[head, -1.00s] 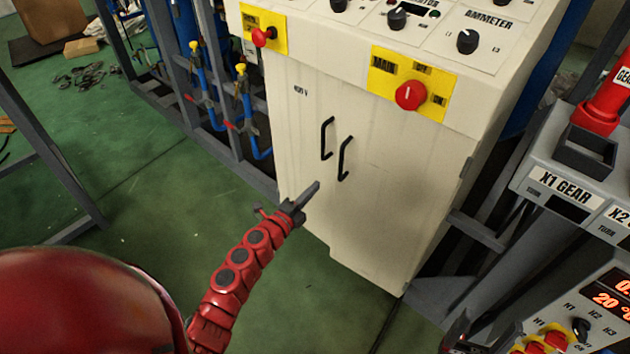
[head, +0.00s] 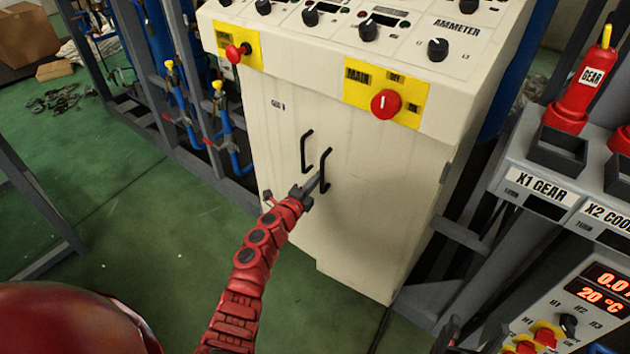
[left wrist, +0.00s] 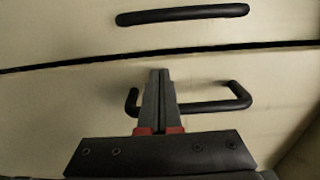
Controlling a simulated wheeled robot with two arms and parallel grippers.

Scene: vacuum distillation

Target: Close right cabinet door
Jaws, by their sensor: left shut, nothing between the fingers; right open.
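The cream cabinet's right door (head: 375,215) carries a black handle (head: 324,170). It looks nearly flush with the left door (head: 285,135), which has a matching handle (head: 306,152). My left gripper (head: 318,183) is shut and empty, its tips by the lower end of the right door's handle. In the left wrist view my shut fingers (left wrist: 158,95) overlap the nearer handle (left wrist: 210,105), with a thin dark gap (left wrist: 60,66) between the doors beyond. Contact cannot be told. My right gripper (head: 447,336) shows only as a dark part at the bottom edge.
Red knobs (head: 385,104) and a control panel (head: 367,32) sit above the doors. Blue pipes (head: 228,125) and a grey frame stand left. A grey gear rack (head: 540,187) stands close on the right. The green floor (head: 130,230) in front is clear.

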